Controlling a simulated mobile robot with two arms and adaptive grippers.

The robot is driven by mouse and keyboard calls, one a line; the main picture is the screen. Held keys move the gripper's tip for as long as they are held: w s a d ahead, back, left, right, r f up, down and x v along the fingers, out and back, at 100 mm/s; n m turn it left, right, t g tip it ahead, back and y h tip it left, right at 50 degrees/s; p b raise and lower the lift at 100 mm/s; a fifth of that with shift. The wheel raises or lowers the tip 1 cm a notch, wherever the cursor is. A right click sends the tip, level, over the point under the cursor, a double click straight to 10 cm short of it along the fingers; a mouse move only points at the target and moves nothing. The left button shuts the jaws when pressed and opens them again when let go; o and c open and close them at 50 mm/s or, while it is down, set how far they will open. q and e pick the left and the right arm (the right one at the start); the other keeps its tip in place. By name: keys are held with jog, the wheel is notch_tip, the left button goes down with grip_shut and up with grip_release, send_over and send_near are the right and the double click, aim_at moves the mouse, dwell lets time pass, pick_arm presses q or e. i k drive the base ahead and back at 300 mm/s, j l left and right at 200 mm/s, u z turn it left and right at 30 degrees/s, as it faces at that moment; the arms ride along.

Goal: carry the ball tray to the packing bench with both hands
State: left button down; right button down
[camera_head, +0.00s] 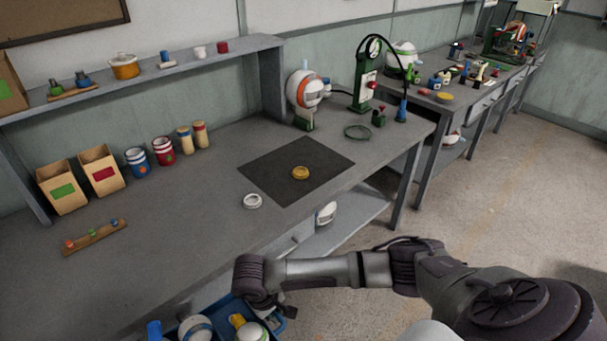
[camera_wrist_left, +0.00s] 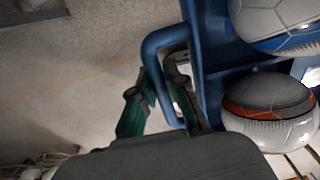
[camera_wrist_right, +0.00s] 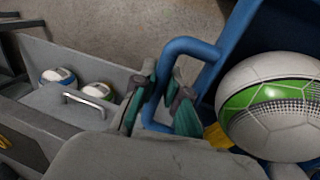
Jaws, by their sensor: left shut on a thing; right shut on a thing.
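The blue ball tray (camera_head: 232,305) shows in part at the bottom edge of the head view, with several balls in it, low in front of the near bench. My right gripper (camera_wrist_right: 160,98) is shut on the tray's blue handle (camera_wrist_right: 185,45) in the right wrist view. A white ball with a green band (camera_wrist_right: 275,105) lies inside there. My left gripper (camera_wrist_left: 160,88) is shut on the opposite handle (camera_wrist_left: 152,50) in the left wrist view. A white and orange ball (camera_wrist_left: 270,112) and a blue and white ball (camera_wrist_left: 280,22) lie beside it. The head view cuts off most of the tray.
The near bench (camera_head: 200,235) has a dark mat (camera_head: 280,190) with a yellow ring (camera_head: 300,173); a white ring (camera_head: 252,201) lies by it. Boxes and jars stand at its back.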

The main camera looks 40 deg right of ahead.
aim_at(340, 168)
jog(key=k+u, duration=0.3)
jog(key=k+j+u, duration=0.1)
jog(key=u, duration=0.2)
jog(key=l+u, duration=0.5)
jog(key=k+l+u, duration=0.2)
jog(key=u, duration=0.3)
jog(key=k+l, duration=0.2)
jog(key=l, duration=0.35)
jog(key=k+l, duration=0.25)
jog(key=l, duration=0.35)
jog(key=k+l, duration=0.2)
jog(key=l, duration=0.35)
jog(key=k+l, duration=0.25)
jog(key=l, duration=0.35)
jog(key=k+l, duration=0.2)
jog(key=l, duration=0.35)
jog(key=k+l, duration=0.25)
jog(key=l, duration=0.3)
jog(key=k+l, duration=0.2)
jog(key=l, duration=0.4)
jog(key=k+l, duration=0.25)
jog(key=l, duration=0.3)
jog(key=i+l, duration=0.3)
jog(key=i, duration=0.15)
jog(key=i+l, duration=0.35)
jog(key=i, duration=0.1)
